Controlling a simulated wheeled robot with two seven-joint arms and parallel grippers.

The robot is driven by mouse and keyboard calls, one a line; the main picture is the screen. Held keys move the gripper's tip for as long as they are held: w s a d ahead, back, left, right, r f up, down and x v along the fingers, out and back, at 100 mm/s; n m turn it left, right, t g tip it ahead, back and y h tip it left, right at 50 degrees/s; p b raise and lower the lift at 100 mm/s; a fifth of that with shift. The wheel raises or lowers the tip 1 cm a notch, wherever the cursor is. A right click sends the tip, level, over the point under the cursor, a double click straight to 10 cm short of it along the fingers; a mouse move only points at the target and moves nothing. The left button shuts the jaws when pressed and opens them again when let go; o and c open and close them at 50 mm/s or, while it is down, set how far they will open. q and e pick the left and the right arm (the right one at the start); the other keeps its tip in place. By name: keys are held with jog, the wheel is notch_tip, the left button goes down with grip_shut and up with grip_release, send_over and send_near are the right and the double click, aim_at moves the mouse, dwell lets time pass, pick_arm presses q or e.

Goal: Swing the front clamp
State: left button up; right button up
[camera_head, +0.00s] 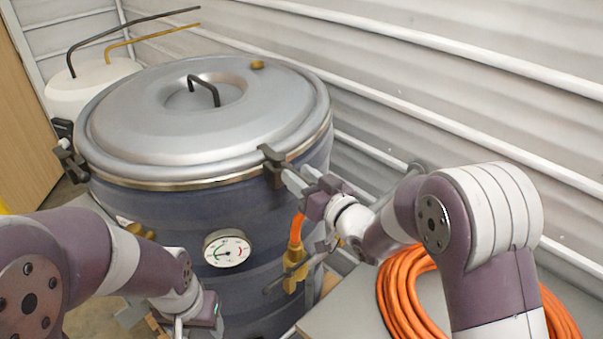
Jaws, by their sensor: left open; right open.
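The hopper (170,215) is a large dark blue-grey drum with a closed silver lid (150,125) and a black lid handle. The front clamp (273,163) is a dark bracket on the lid rim at the right front. My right gripper (290,178) is at this clamp, its fingers reaching to its right side. Whether they touch it is too small to tell. My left gripper (165,328) is low at the bottom edge, in front of the drum and away from the clamp; its fingertips are partly cut off by the frame.
Another clamp (68,150) sits on the rim at the left. A pressure gauge (227,248) and a brass valve (294,268) with an orange hose stick out of the drum's front. A coiled orange hose (400,290) lies at the right. A white tank (90,85) stands behind, and a ribbed wall closes the right.

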jog(key=shift+s+a, duration=0.15)
jog(key=shift+a, duration=0.1)
jog(key=shift+c, duration=1.3)
jog(key=c, duration=0.5)
jog(key=shift+d, duration=0.2)
